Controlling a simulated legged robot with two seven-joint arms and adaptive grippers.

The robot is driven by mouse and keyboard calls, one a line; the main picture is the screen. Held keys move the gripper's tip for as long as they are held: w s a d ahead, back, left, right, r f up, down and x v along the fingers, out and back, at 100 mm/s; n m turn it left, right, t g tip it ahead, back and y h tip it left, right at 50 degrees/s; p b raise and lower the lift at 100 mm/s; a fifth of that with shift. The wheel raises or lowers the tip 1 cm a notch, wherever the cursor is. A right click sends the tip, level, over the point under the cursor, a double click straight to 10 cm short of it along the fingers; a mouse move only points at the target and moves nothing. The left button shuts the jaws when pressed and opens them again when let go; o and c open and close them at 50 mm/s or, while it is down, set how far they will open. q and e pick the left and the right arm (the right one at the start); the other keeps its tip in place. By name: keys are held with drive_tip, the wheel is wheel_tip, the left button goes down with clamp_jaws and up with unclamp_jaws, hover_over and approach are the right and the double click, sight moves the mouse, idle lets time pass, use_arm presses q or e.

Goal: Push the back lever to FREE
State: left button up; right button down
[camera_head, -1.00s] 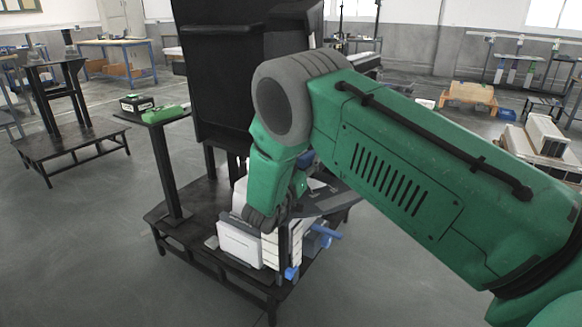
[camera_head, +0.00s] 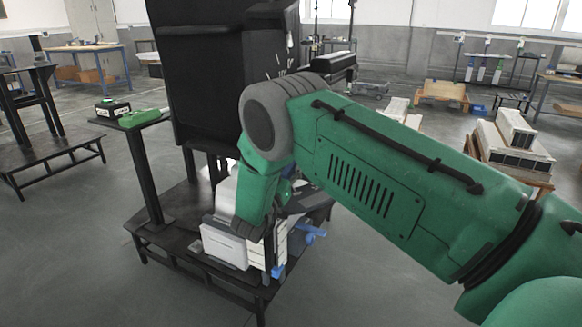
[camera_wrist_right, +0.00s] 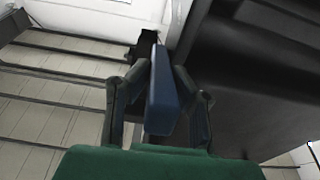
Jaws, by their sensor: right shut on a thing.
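My right gripper (camera_wrist_right: 160,100) is shut on a blue lever (camera_wrist_right: 163,88) in the right wrist view, with one dark finger on each side of it. In the head view my green right arm reaches down to a white and black machine unit (camera_head: 226,246) on a low black stand, and the arm hides the gripped lever and most of the gripper. A blue handle (camera_head: 313,231) sticks out from the unit's right side, and a smaller blue handle (camera_head: 278,271) sits lower at its front corner. I cannot read any FREE mark. My left gripper is not in view.
A tall black column (camera_head: 196,75) rises behind the unit. A black post left of it carries a small platform with a green object (camera_head: 143,117). A black side stand (camera_head: 45,160) stands further left. The grey floor in front is clear.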

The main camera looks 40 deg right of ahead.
drive_tip(key=shift+a+f, duration=0.1)
drive_tip(key=shift+f, duration=0.3)
drive_tip(key=c, duration=1.6)
unclamp_jaws()
drive_tip(key=shift+c, duration=0.2)
drive_tip(key=shift+o, duration=1)
drive_tip(key=shift+w, duration=0.1)
drive_tip(key=shift+r, duration=0.1)
drive_tip(key=v, duration=1.2)
drive_tip(key=shift+n+t, duration=0.3)
